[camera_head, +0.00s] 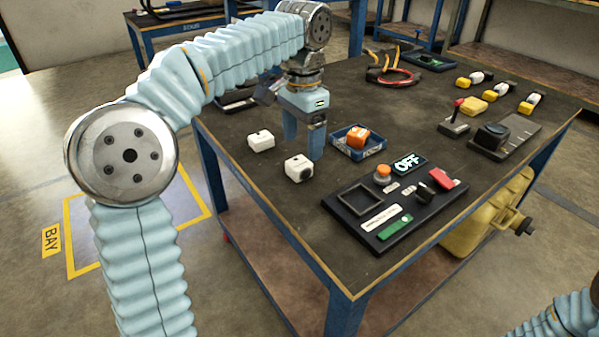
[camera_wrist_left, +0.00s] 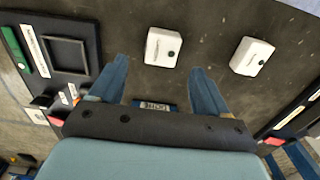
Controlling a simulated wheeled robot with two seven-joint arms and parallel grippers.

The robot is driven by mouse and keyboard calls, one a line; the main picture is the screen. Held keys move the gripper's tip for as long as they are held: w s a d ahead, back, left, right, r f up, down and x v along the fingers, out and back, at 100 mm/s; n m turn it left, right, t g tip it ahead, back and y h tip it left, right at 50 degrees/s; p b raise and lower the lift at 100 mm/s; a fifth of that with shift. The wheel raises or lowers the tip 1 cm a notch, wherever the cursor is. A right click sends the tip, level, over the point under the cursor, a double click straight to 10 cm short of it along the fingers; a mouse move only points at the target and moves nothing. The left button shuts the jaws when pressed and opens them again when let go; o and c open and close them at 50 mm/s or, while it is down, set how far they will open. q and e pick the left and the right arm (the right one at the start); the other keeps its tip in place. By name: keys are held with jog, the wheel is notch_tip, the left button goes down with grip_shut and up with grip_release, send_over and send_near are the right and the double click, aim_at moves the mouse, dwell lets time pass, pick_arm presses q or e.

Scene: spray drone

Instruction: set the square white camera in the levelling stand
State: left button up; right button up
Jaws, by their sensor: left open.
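Two small white box-like cameras lie on the dark workbench. The nearer one (camera_head: 299,168) has a dark round spot on its face and also shows in the left wrist view (camera_wrist_left: 162,47). The other (camera_head: 261,141) lies farther back and to the left, and shows at the right of the wrist view (camera_wrist_left: 251,56). I cannot tell which is the square one. A raised square black frame (camera_head: 342,207) on a black panel looks like the levelling stand; it is empty. My left gripper (camera_head: 303,147) points down near the cameras, open and empty. My right gripper is out of view.
A blue tray (camera_head: 343,153) with an orange block stands just right of my left gripper. The black panel carries an orange button (camera_head: 382,174) and an OFF display (camera_head: 410,163). Yellow-and-white items (camera_head: 474,79) lie at the back right. Bare bench lies between cameras and panel.

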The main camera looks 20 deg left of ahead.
aim_at(299, 162)
pick_arm(q)
jog(key=f, duration=0.1)
jog(key=f+b, duration=0.1)
jog(key=f, duration=0.2)
jog(key=shift+s+a+f+b, duration=0.1)
jog(key=shift+s+a+b, duration=0.15)
jog(key=shift+a+b, duration=0.1)
jog(key=shift+d+f, duration=0.1)
jog(key=shift+f, duration=0.35)
jog(key=shift+r, duration=0.1)
jog(key=c, duration=1.3)
